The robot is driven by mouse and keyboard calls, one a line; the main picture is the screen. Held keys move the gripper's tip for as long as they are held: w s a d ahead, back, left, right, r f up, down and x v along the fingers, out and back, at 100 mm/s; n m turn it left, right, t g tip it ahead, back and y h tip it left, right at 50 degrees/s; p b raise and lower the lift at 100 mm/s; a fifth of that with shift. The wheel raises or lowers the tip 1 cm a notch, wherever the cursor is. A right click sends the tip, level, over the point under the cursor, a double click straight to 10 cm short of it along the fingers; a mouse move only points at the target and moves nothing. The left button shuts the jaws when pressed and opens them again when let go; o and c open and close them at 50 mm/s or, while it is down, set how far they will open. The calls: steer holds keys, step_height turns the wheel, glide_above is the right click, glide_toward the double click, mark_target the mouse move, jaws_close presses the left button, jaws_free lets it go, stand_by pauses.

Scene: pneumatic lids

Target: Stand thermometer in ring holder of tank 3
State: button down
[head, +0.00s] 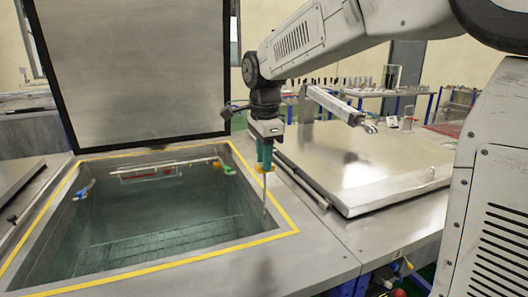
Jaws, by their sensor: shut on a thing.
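My gripper (264,160) is at the near right rim of an open tank (268,240) with a yellow border and liquid inside. It points down and is shut on the thermometer (265,192), a thin pale rod hanging upright below the green fingers. The rod's lower end is over the tank's right inner wall. A small yellow part shows at the fingertips; I cannot tell whether it is a ring holder or part of the thermometer. A yellow-green fitting (226,168) sits at the tank's back right corner. No tank number is legible.
The raised lid (135,65) stands behind the tank. A blue fitting (84,190) is on the left wall, and a wire rack lies under the liquid. To the right is a closed steel lid (360,170) with a pneumatic cylinder (335,103) above it.

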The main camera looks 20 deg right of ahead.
step_height(320, 180, down, 7)
steer(key=shift+r, duration=0.15)
stand_by(0.8)
steer(key=shift+f, duration=0.35)
stand_by(1.3)
steer(key=shift+f, duration=3.05)
steer(key=shift+f, duration=2.1)
